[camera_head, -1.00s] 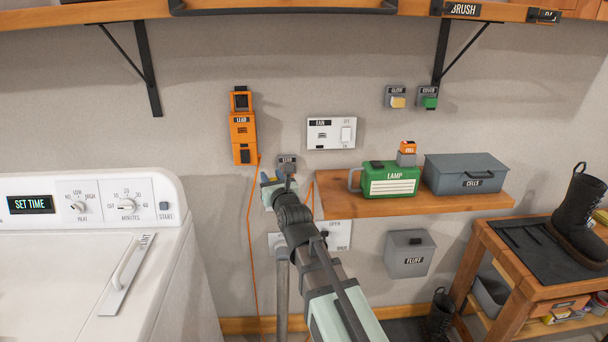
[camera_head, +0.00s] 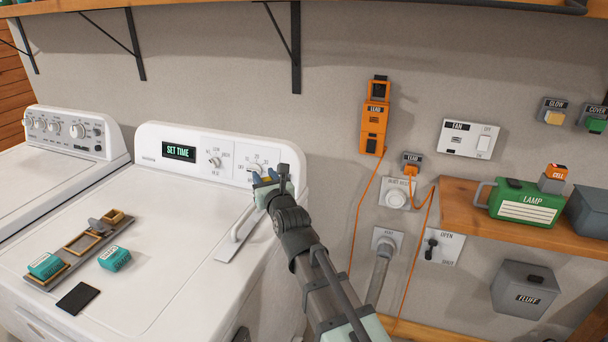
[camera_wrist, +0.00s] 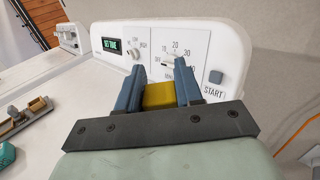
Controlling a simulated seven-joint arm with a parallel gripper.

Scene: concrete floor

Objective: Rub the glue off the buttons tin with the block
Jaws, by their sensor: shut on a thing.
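My gripper (camera_head: 270,186) is in front of the dryer's control panel, near its right end. In the wrist view my gripper (camera_wrist: 160,95) is shut on a yellow block (camera_wrist: 159,96), which sits between the two blue fingers. Two teal tins are on the white machine's top: one teal tin (camera_head: 46,265) at the left end of a long narrow tray (camera_head: 70,262), another teal tin (camera_head: 115,258) just right of the tray. Their labels are too small to read, so I cannot tell which is the buttons tin. Glue cannot be made out.
The tray also holds a grey piece (camera_head: 97,225) and small wooden-edged compartments. A dark flat square (camera_head: 77,298) lies near the front edge. The control panel (camera_head: 200,158) rises behind. A shelf (camera_head: 455,215) with a green lamp box (camera_head: 527,203) is at the right.

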